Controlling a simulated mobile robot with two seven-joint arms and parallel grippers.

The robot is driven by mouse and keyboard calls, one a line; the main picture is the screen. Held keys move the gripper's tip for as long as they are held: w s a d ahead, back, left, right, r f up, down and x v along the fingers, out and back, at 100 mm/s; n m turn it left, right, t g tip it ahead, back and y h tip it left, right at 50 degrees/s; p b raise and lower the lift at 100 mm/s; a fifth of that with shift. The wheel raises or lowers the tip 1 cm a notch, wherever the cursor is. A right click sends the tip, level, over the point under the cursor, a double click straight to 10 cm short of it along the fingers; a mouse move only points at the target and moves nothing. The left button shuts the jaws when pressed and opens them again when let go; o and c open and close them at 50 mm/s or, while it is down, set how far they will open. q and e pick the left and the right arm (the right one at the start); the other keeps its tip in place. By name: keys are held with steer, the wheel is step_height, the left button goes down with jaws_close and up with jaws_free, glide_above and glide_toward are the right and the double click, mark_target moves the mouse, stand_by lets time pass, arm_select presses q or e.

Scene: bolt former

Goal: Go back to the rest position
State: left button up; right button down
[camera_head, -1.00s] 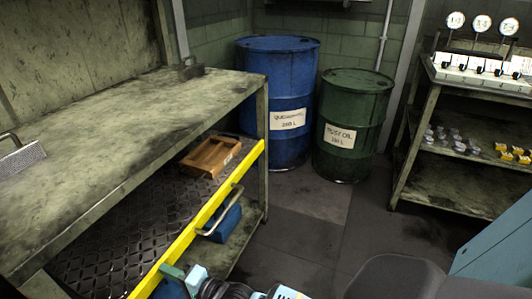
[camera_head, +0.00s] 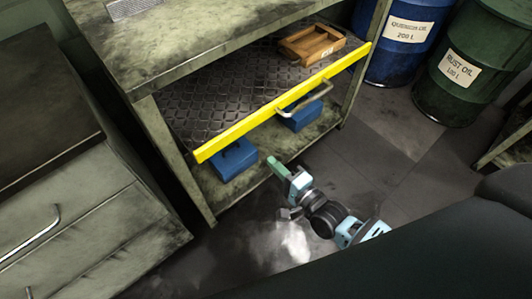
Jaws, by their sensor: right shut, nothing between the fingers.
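My right gripper (camera_head: 278,168) is in the lower middle of the head view, with green fingers and a pale blue body. Its fingers are shut and empty. It is in front of the workbench's open drawer, below the yellow front edge (camera_head: 240,130) in the picture. I cannot tell whether it touches anything. My right arm comes in from the lower right. My left gripper is not in view.
The open drawer holds a wooden tray (camera_head: 325,46) on its tread-plate floor. Blue boxes (camera_head: 232,160) sit on the shelf below. A drawer cabinet (camera_head: 75,230) is at left. Blue (camera_head: 408,55) and green (camera_head: 462,80) drums stand at upper right. Some floor (camera_head: 385,160) is clear.

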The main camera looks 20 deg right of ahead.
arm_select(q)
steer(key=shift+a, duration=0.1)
arm_select(e)
steer(key=shift+s+d, duration=0.15)
steer(key=shift+s, duration=0.25)
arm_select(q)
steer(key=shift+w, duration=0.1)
